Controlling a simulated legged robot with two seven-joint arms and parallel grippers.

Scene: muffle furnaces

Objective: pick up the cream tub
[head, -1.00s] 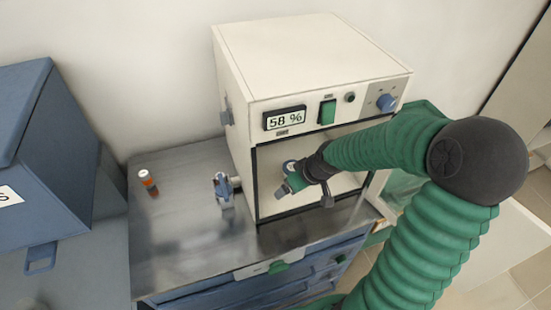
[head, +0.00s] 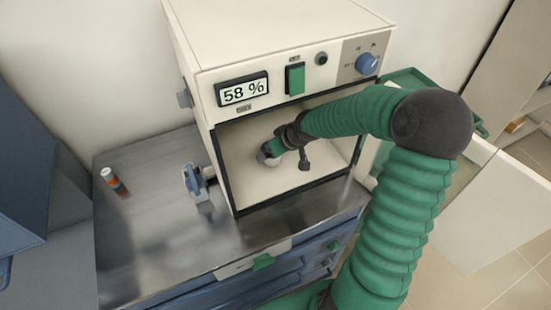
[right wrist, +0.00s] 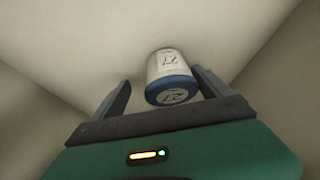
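The cream tub (right wrist: 165,64) has a blue lid (right wrist: 172,90) marked 27 and sits inside the furnace chamber (head: 305,178). In the right wrist view it is between the fingertips of my right gripper (right wrist: 161,79). The fingers are apart, with a gap visible on the left side; contact on the right is unclear. My left gripper is not in view.
The cream furnace (head: 270,40) shows 58 % on its display (head: 242,93). Chamber walls and roof surround my right gripper. The open door (head: 495,205) is at the right.

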